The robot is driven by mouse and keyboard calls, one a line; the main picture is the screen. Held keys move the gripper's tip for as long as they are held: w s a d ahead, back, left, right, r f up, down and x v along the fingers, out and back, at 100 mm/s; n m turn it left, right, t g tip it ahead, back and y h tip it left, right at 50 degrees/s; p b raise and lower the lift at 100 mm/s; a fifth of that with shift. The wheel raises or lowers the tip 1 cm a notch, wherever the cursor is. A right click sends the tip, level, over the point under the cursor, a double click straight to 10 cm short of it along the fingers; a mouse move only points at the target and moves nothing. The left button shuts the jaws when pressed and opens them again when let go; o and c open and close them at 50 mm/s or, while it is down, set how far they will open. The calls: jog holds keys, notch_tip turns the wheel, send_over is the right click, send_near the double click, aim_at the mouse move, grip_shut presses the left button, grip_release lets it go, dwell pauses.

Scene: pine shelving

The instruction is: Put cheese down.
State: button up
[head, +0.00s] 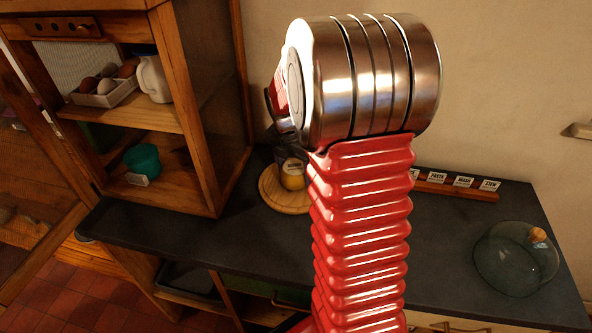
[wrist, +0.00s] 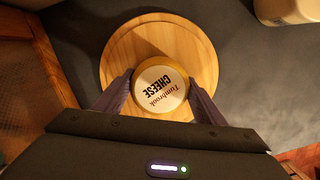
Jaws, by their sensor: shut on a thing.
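The cheese (wrist: 160,88) is a round yellow piece with a white label reading "Tumbrook CHEESE". My gripper (wrist: 160,95) is shut on it, one finger on each side, in the wrist view. The round wooden board (wrist: 160,33) lies under the cheese in that view; I cannot tell whether the cheese touches it. In the head view the cheese (head: 293,175) shows beside my red arm, over the board (head: 277,200) on the dark counter. My gripper (head: 290,160) is partly hidden behind my arm there.
A pine shelf unit (head: 215,130) stands left of the board, with an egg tray (head: 103,95), a white jug (head: 153,80) and a teal bowl (head: 142,159). A glass dish (head: 515,258) and a labelled wooden strip (head: 455,190) are on the right. Dark counter (head: 455,235) between is clear.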

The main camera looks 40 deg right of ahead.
aim_at(291, 171)
jog(key=o, duration=1.4)
jog(key=shift+r, duration=0.1)
jog(key=r, duration=0.3)
jog(key=a+r, duration=0.1)
jog(key=r, duration=0.7)
jog(key=shift+s+a+r, duration=0.15)
jog(key=shift+s+a, duration=0.1)
jog(key=shift+a, duration=0.05)
jog(key=shift+r, duration=0.2)
